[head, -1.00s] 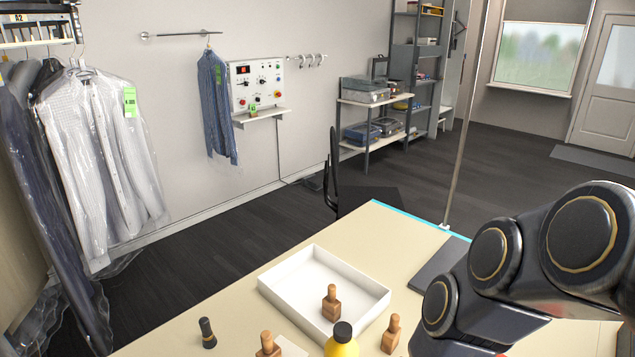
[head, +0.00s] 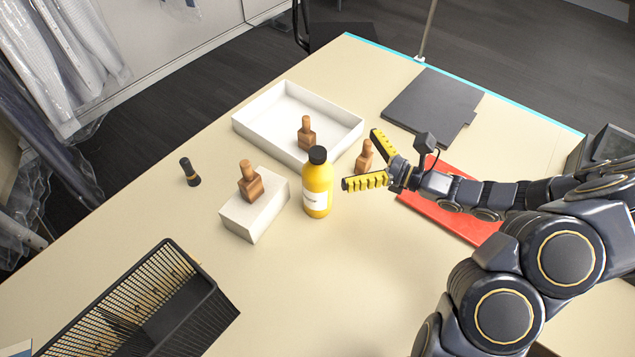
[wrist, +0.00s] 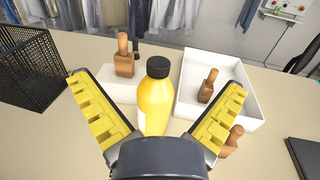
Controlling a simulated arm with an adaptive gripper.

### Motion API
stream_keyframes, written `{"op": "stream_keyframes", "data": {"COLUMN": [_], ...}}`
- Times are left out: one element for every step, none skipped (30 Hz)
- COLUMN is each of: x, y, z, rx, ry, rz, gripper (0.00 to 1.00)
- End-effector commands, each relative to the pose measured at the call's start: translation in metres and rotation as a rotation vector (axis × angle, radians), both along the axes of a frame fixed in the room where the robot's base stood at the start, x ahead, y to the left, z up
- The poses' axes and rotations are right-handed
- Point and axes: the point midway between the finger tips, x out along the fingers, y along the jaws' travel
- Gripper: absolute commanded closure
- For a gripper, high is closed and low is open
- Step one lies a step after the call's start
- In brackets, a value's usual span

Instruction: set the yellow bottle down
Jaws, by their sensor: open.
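The yellow bottle (head: 318,186) with a black cap and a white label stands upright on the beige table, in the middle of the head view. It also shows in the wrist view (wrist: 156,98), ahead of my gripper and between the lines of its fingers. My gripper (head: 362,160) is open, its yellow padded fingers spread wide, to the right of the bottle. In the wrist view the fingers (wrist: 157,92) appear on both sides of the bottle and no pad visibly touches it. The bottle's lowest part is hidden in the wrist view by my gripper's body.
A white block (head: 254,212) bearing a wooden stamp (head: 250,184) stands left of the bottle. A white tray (head: 243,126) with another stamp (head: 306,134) lies behind. A third stamp (head: 365,157) is close to my gripper. A black mesh basket (head: 190,310) is front left; the table's front middle is clear.

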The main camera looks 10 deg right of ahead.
Motion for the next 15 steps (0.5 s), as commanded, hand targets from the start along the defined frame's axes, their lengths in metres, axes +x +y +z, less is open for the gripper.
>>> {"op": "stream_keyframes", "data": {"x": [-0.001, -0.001, -0.001, -0.001, -0.001, -0.001, -0.001, -0.001, -0.001, 0.0, 0.0, 0.0, 0.001, 0.002, 0.004], "y": [0.001, 0.001, 0.001, 0.001, 0.001, 0.001, 0.0, 0.0, 0.001, 0.001, 0.001, 0.001, 0.002, 0.004, 0.007], "z": [-0.024, -0.036, -0.05, -0.059, -0.067, -0.077, -0.083, -0.089, -0.094, -0.097, -0.099, -0.101, -0.103, -0.103, -0.104], "rx": [0.003, -0.002, -0.003, -0.004, -0.001, -0.004, -0.007, -0.007, -0.005, -0.004, -0.004, -0.004, -0.004, -0.004, -0.004], "ry": [0.013, 0.012, 0.012, 0.009, 0.009, 0.006, 0.005, 0.005, 0.005, 0.003, 0.0, -0.002, -0.004, -0.004, -0.004], "rz": [0.002, 0.002, 0.002, 0.004, 0.005, 0.005, 0.003, 0.003, 0.004, 0.004, 0.003, 0.003, 0.004, 0.005, 0.006], "gripper": [0.0, 0.0, 0.0, 0.0, 0.0, 0.0, 0.0, 0.0, 0.0, 0.0, 0.0, 0.0, 0.0, 0.0, 0.0]}}
